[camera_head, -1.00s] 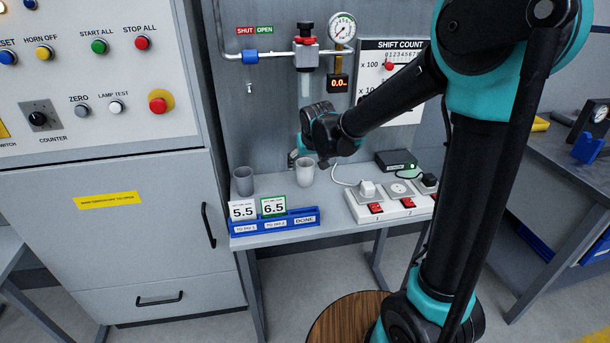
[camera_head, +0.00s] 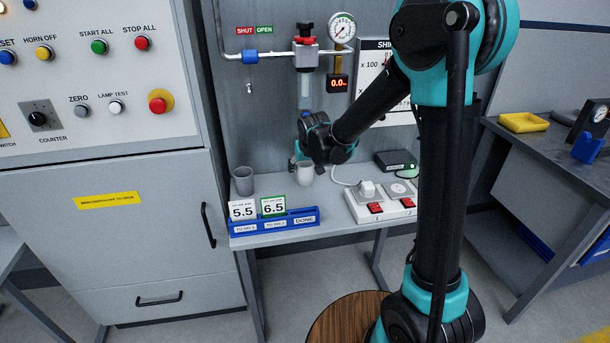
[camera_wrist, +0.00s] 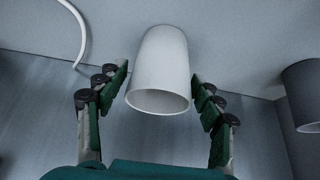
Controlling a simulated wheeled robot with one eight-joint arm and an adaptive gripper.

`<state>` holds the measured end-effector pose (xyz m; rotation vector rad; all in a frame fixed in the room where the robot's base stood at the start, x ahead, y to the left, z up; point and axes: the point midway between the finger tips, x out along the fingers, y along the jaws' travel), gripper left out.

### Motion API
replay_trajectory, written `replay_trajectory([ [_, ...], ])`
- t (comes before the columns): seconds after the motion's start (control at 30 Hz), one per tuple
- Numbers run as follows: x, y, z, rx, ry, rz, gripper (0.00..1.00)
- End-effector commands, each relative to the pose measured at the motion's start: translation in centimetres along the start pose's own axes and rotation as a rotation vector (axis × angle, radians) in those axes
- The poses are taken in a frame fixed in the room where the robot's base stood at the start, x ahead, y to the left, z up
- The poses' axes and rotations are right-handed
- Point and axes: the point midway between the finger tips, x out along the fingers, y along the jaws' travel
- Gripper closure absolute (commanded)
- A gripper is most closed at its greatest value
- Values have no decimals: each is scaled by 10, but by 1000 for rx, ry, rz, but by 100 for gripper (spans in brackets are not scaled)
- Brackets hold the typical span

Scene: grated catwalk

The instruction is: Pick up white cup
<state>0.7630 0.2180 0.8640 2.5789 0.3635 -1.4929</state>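The white cup (camera_head: 305,174) stands upright on the grey bench, below the valve and gauge. In the wrist view the white cup (camera_wrist: 160,72) appears upside down in the picture, between the two green-padded fingers. My gripper (camera_wrist: 158,108) is open, with a finger on each side of the cup and a visible gap on both sides. In the head view my gripper (camera_head: 298,160) is at the cup, its fingers partly hidden behind the arm and the cup.
A grey cup (camera_head: 243,181) stands left of the white cup; it also shows in the wrist view (camera_wrist: 302,92). A blue tray (camera_head: 275,226) with number cards is in front. A white switch box (camera_head: 380,208) is to the right. A white cable (camera_wrist: 78,30) curves nearby.

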Motion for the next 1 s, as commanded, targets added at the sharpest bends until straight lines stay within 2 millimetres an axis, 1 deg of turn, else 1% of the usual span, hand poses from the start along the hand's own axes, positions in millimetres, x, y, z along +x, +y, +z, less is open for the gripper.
replay_trajectory([
  [0.03,0,0,0,0,0,0,44],
  [0.2,0,0,0,0,0,0,65],
  [0.27,0,0,0,0,0,0,70],
  [0.53,-2,0,-1,0,0,0,71],
  [0.7,-11,0,-6,0,0,0,71],
  [0.77,-15,0,1,-1,-1,0,71],
  [1.0,-38,0,41,-2,0,0,71],
])
